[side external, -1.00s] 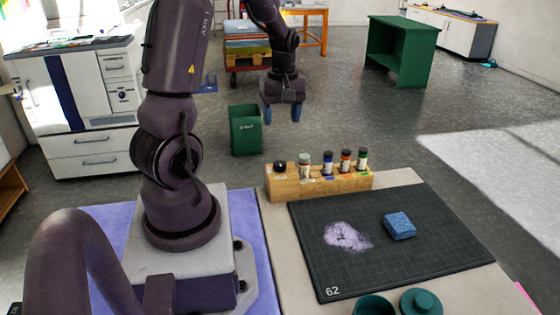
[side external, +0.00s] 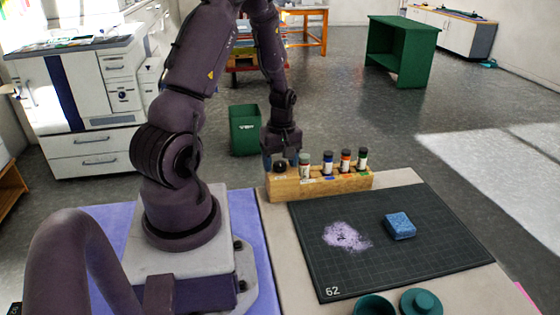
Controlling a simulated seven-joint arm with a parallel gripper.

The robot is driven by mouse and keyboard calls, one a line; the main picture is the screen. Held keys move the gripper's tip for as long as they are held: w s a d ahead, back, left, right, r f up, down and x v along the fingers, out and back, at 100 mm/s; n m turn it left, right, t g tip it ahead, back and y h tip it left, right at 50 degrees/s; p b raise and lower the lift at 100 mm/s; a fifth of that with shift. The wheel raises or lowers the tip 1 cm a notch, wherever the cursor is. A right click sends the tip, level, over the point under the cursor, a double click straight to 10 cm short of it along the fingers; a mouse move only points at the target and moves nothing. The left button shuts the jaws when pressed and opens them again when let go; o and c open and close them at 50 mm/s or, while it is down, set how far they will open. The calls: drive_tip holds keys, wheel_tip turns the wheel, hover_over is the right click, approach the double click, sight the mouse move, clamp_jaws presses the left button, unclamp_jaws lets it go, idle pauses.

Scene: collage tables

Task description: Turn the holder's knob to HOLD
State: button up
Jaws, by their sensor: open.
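A wooden holder (side external: 320,185) stands at the back edge of the table, with several small capped bottles in a row in it. A round black knob (side external: 281,167) sits at the left end of its top. The lettering by the knob is too small to read, so its setting cannot be told. My gripper (side external: 282,157) points down at the knob end of the holder, with its blue fingertips partly behind the knob and the bottles. It is open. I cannot tell whether a finger touches the knob.
A dark cutting mat (side external: 380,265) lies in front of the holder, with a blue block (side external: 400,226) and a pale purple powdery patch (side external: 346,237) on it. A green pot (side external: 374,305) and a green lid (side external: 421,302) are at the front edge. A green bin (side external: 244,130) stands on the floor behind.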

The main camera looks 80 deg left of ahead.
drive_tip(key=c, duration=0.9)
drive_tip(key=shift+m, duration=0.3)
drive_tip(key=m, duration=0.8)
drive_tip(key=shift+m, duration=0.4)
drive_tip(key=m, duration=0.4)
drive_tip(key=shift+m, duration=2.2)
